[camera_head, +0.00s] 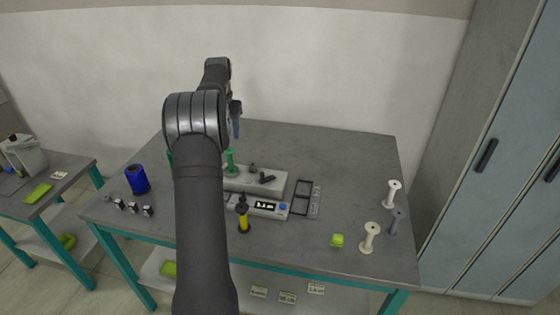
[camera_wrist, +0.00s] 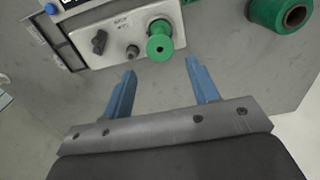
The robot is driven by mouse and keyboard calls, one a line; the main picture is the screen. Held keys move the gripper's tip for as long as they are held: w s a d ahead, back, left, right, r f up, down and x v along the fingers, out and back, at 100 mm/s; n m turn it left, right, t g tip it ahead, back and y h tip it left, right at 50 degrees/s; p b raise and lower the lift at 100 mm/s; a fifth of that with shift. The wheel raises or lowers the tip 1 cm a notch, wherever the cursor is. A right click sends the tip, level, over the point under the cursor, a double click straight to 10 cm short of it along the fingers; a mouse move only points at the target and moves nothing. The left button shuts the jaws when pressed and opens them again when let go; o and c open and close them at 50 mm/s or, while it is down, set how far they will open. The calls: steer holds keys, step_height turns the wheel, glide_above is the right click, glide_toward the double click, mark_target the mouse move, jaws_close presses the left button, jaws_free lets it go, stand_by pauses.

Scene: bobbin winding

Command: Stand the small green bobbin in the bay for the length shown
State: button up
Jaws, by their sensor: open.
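The small green bobbin (camera_head: 230,161) stands on the left end of the pale winding machine (camera_head: 277,184). In the wrist view the green bobbin (camera_wrist: 160,46) shows its flanged end, just beyond the fingertips. My gripper (camera_head: 237,130) is above the bench's back part; its blue fingers (camera_wrist: 161,68) are open and empty, apart from the bobbin. A lit display (camera_head: 265,206) is on the machine's front; its reading is too small to tell. Dark-framed bays (camera_head: 303,194) lie right of the machine, with a marked strip (camera_head: 316,203) beside them; they look empty.
A larger green spool (camera_wrist: 283,12) is near the bobbin in the wrist view. A yellow-and-black item (camera_head: 243,214) stands in front.

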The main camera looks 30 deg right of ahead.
steer(key=shift+f, duration=3.35)
steer(key=c, duration=0.6)
steer(key=shift+r, duration=2.55)
steer(key=shift+c, duration=0.4)
steer(key=s+d+f, duration=0.1)
steer(key=s+d, duration=0.6)
steer(key=s, duration=0.5)
steer(key=s+d+f, duration=0.2)
steer(key=s+d, duration=0.5)
steer(key=s, duration=0.5)
steer(key=shift+d+f, duration=0.1)
steer(key=shift+f, duration=2.2)
